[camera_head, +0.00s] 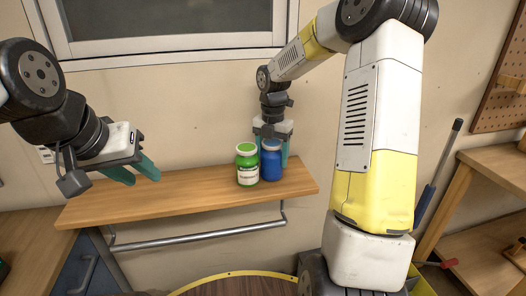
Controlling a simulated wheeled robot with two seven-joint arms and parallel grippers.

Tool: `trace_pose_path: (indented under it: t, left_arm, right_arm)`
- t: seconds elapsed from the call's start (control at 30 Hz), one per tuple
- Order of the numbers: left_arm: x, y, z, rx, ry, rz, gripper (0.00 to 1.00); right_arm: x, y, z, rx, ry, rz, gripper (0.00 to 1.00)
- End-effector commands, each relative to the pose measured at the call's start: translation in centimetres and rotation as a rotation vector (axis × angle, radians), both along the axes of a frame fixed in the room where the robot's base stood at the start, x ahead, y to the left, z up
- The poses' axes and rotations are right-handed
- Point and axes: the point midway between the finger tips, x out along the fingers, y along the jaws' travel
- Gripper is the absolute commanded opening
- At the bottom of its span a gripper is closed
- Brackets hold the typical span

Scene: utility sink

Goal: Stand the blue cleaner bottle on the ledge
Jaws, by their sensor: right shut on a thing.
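The blue cleaner bottle (270,163) is upright at the wooden ledge (185,192), close beside a green bottle with a white label. My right gripper (272,142) points down over the blue bottle and is shut on its upper part, with teal fingers at its sides. The bottle's base is at the ledge surface; I cannot tell whether it rests fully there. My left gripper (140,174) is open and empty above the left part of the ledge, its teal fingers apart.
The green bottle (247,165) stands just left of the blue one. The left and middle of the ledge are clear. A metal rail (200,236) runs below its front edge. A window (165,25) is above. A wooden shelf unit (490,185) and a pegboard (502,88) are at right.

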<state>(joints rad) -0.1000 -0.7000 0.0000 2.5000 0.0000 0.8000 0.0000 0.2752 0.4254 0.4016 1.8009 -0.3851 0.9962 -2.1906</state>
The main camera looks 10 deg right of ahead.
Motion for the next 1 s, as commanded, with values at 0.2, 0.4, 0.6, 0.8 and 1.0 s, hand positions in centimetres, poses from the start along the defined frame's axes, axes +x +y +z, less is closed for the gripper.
trace_pose_path:
  t: [0.2, 0.4, 0.6, 0.8, 1.0]
  left_arm:
    - [0.0, 0.0, 0.0, 0.000, 0.000, 0.000, 0.36]
    - [0.0, 0.0, 0.0, 0.000, 0.000, 0.000, 0.36]
    - [0.0, 0.0, 0.0, 0.000, 0.000, 0.000, 0.36]
    - [0.0, 0.0, 0.0, 0.000, 0.000, 0.000, 0.36]
    - [0.0, 0.0, 0.0, 0.000, 0.000, 0.000, 0.36]
  right_arm:
    - [0.0, 0.0, -0.1, -0.001, -0.001, 0.000, 0.00]
    - [0.0, 0.0, -0.2, 0.000, 0.001, 0.000, 0.86]
    - [0.0, 0.0, -0.2, -0.001, 0.001, 0.000, 0.86]
    - [0.1, 0.0, 0.8, 0.000, -0.002, -0.001, 0.86]
    - [0.1, -0.1, 4.5, -0.001, -0.004, -0.002, 0.86]
